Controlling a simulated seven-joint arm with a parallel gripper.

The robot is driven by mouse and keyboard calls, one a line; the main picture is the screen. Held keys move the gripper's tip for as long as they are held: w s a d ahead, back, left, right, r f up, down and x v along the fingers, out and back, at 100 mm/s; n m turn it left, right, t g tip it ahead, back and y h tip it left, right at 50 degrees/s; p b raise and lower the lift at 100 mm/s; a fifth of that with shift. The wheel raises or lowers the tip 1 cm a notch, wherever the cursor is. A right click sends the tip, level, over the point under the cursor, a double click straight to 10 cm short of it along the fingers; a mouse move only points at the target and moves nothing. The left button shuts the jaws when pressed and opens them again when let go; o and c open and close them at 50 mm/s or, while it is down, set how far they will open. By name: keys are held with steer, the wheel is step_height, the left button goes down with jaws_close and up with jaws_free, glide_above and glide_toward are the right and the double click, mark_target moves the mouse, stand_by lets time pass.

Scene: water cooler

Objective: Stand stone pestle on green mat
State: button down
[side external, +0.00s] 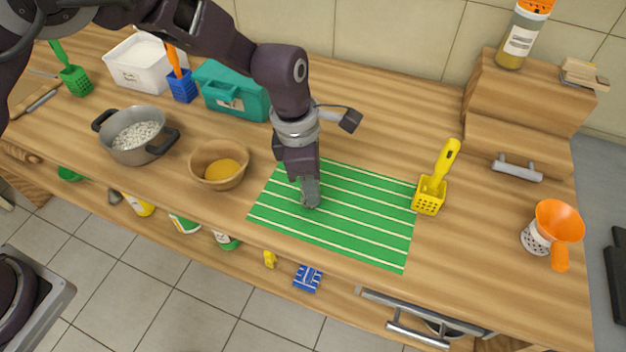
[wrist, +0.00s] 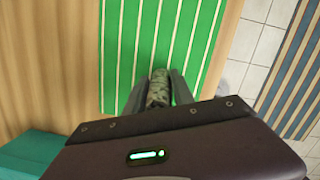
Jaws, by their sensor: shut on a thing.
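The green mat (side external: 365,217) with pale stripes lies on the wooden counter. It also fills the upper middle of the wrist view (wrist: 190,40). My gripper (side external: 309,196) points down over the left part of the mat. In the wrist view my gripper (wrist: 158,92) is shut on a mottled grey-green stone pestle (wrist: 158,88), which sits between the two fingers. In the side view the pestle is mostly hidden by the gripper, and I cannot tell whether its lower end touches the mat.
A wooden bowl (side external: 204,158) with yellow contents stands left of the mat, and a teal box (side external: 235,100) behind it. A yellow holder (side external: 428,199) with a yellow-handled tool stands at the mat's right edge. The middle and right of the mat are clear.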

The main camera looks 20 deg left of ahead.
steer(key=shift+f, duration=0.1)
steer(key=c, duration=1.1)
jaws_free()
steer(key=r, duration=0.4)
steer(key=a+r, duration=0.1)
steer(key=r, duration=0.7)
steer(key=shift+s+a+r, duration=0.1)
steer(key=shift+s+a, duration=0.25)
steer(key=shift+r, duration=0.1)
